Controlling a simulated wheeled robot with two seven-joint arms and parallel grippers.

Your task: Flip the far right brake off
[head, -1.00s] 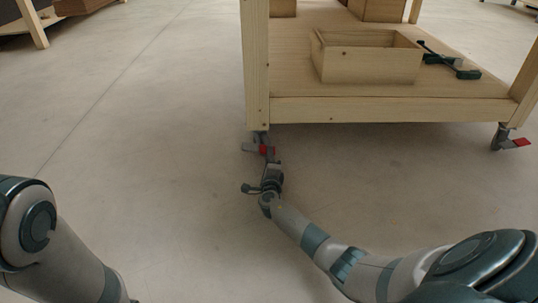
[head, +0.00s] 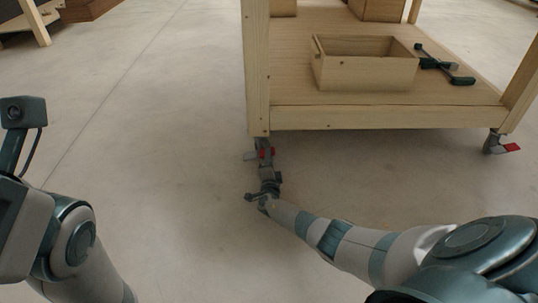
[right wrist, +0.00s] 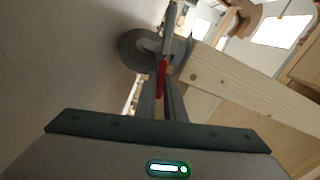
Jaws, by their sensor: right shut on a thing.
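The wooden table on wheels (head: 380,117) stands ahead, with a caster and red brake lever under each of its two near legs. My right gripper (head: 267,163) reaches the caster under the left near leg. In the right wrist view its two fingers (right wrist: 169,100) are closed on the red brake lever (right wrist: 162,78), beside the grey wheel (right wrist: 140,46). The other red brake lever (head: 511,147) sticks out to the right from the right near caster (head: 492,143). No far caster shows. My left arm is at the left edge of the head view; its fingers are out of frame.
The table's lower shelf holds an open wooden box (head: 365,70) and dark green-handled tools (head: 445,65). The left near leg (head: 257,70) rises just above my right gripper. The floor (head: 160,150) to the left is clear. Another wooden frame stands at the far left.

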